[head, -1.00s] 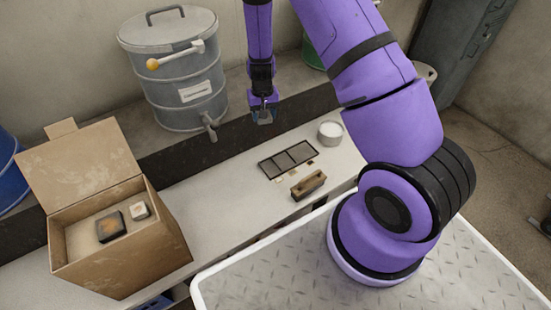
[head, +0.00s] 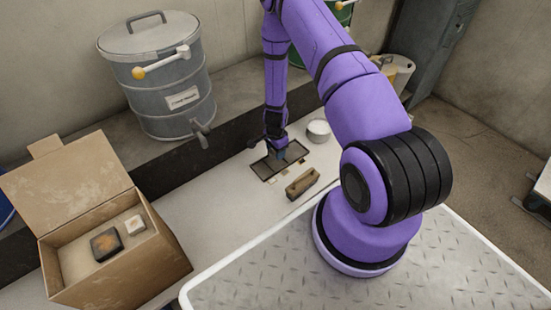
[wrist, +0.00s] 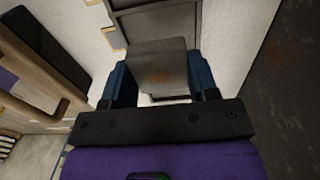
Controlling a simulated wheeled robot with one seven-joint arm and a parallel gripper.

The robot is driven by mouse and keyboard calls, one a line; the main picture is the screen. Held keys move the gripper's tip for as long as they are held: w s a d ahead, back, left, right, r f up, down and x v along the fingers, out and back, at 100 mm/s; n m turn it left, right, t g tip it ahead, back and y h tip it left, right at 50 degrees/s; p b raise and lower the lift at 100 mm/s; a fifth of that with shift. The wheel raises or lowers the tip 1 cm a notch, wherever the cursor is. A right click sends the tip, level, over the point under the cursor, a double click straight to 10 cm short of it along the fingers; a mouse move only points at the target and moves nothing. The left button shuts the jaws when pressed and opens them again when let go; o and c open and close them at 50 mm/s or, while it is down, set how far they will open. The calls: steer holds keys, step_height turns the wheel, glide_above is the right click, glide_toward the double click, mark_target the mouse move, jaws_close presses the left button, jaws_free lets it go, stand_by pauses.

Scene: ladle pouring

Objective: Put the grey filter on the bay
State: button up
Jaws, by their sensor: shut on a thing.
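The grey filter (wrist: 158,62) is a flat grey block with a faint brown stain, held between the blue fingers of my gripper (wrist: 160,78) in the wrist view. In the head view my gripper (head: 281,154) is low over the dark tray of bays (head: 268,173), near its middle, and largely hides the filter. The tray (wrist: 158,22) also shows past the filter in the wrist view. I cannot tell whether the filter touches the tray.
A brown block with a handle (head: 302,183) lies just in front of the tray, and a white bowl (head: 318,131) stands behind it to the right. An open cardboard box (head: 150,265) at left holds a dark stained block (head: 106,244) and a pale one (head: 134,224).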

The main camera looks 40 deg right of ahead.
mark_target(276, 162)
steer(key=shift+f, duration=2.4)
steer(key=shift+f, duration=0.1)
steer(key=o, duration=0.6)
step_height(276, 162, up, 12)
steer(key=shift+r, duration=0.2)
